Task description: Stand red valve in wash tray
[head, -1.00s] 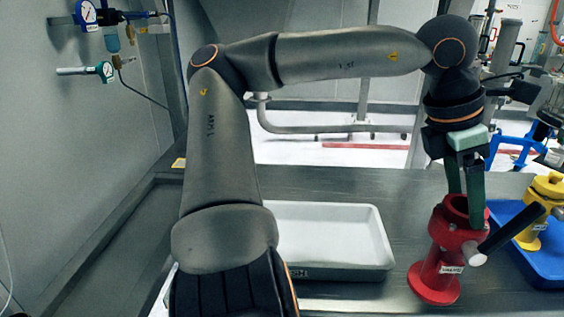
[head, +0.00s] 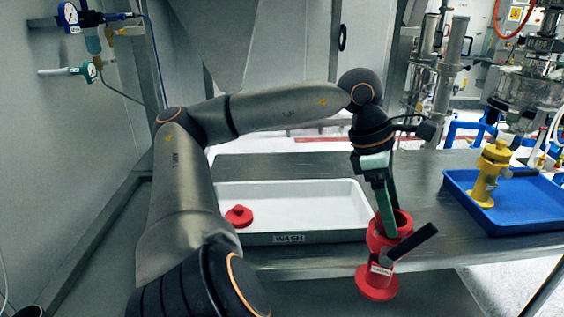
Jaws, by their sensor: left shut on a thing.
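The red valve (head: 381,262) has a black lever handle pointing up and right and a white label on its body. My left gripper (head: 386,212) is shut on its upper rim from above. The valve is slightly tilted, and its round base overlaps the bench's front edge in the picture. The white wash tray (head: 345,200), labelled WASH, lies on the bench to the left of the valve. A small red knobbed part (head: 239,216) is inside the tray at its left. The valve is outside the tray. My right gripper is not in view.
A blue tray (head: 530,217) at the right holds a yellow valve (head: 489,176) standing upright. Bare steel bench (head: 425,190) lies between the two trays. The tray's middle and right are empty. Gauges hang on the left wall.

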